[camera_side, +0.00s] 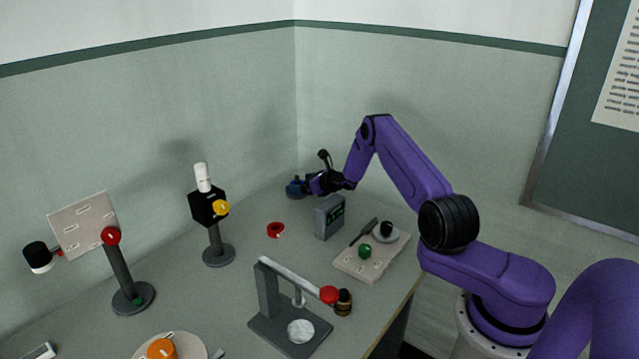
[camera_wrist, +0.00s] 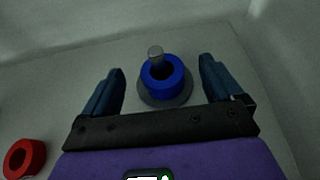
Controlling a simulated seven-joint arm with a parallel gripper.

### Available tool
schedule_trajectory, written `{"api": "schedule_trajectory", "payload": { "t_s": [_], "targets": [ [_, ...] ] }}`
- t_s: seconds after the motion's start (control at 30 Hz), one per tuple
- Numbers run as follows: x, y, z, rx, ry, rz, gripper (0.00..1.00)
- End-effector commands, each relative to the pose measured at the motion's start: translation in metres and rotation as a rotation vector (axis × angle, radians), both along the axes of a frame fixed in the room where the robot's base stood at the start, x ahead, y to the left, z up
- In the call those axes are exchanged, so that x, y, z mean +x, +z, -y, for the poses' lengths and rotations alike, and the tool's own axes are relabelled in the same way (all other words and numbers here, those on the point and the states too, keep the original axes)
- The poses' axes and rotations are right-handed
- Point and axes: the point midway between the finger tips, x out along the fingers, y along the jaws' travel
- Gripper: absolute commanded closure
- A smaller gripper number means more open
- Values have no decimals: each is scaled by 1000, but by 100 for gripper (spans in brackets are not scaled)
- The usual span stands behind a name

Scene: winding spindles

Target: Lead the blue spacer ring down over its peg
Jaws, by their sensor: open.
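The blue spacer ring (camera_wrist: 168,88) is around the grey peg (camera_wrist: 155,52) in the wrist view, low down at the round grey base (camera_wrist: 180,101). The peg's top stands out above the ring's hole. My gripper (camera_wrist: 161,66) is open, with one dark finger on each side of the ring and a gap on both sides. Whether the ring touches the base fully is hard to tell.
A red ring (camera_wrist: 24,158) lies to the left in the wrist view; it also shows on the table in the side view (camera_side: 275,230). A grey box with a display (camera_side: 330,217) stands close to my gripper. A stand with a black block (camera_side: 208,207) is further left.

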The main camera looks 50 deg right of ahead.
Motion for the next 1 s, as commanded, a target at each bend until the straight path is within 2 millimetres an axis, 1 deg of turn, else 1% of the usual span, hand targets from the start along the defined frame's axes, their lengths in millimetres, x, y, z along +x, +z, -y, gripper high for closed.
{"api": "schedule_trajectory", "payload": {
  "t_s": [0.3, 0.53, 0.73, 1.0],
  "targets": [
    [-44, 19, 1, 0, 0, -1, 7],
    [-71, 30, 1, 0, -1, 0, 7],
    [-83, 35, 0, -1, 1, 1, 7],
    [-84, 35, 0, -1, 1, 1, 7]
  ]
}}
